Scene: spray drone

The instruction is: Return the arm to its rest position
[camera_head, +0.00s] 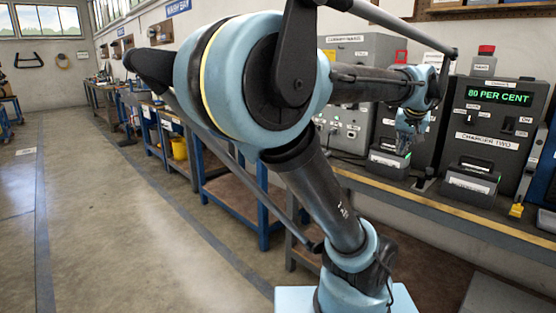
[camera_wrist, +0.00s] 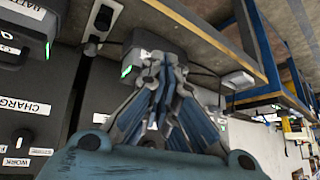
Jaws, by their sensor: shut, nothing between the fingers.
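My arm fills the middle of the head view, its large blue-grey joint close to the camera and its forearm reaching right to the chargers. My gripper (camera_head: 404,148) points down just over a dark battery box (camera_head: 388,163) at the foot of the left charger (camera_head: 352,105). In the wrist view the fingers of my gripper (camera_wrist: 163,62) are together, with nothing seen between them. The battery box (camera_wrist: 140,42) lies beyond the fingertips, with a green light on it. I cannot tell whether the fingertips touch it.
Charger two (camera_head: 489,135) stands to the right with a green "80 PER CENT" display and another battery box (camera_head: 469,188) at its front. The workbench (camera_head: 440,208) carries them along its yellow edge. Blue-framed benches line the wall. The floor (camera_head: 110,220) at left is clear.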

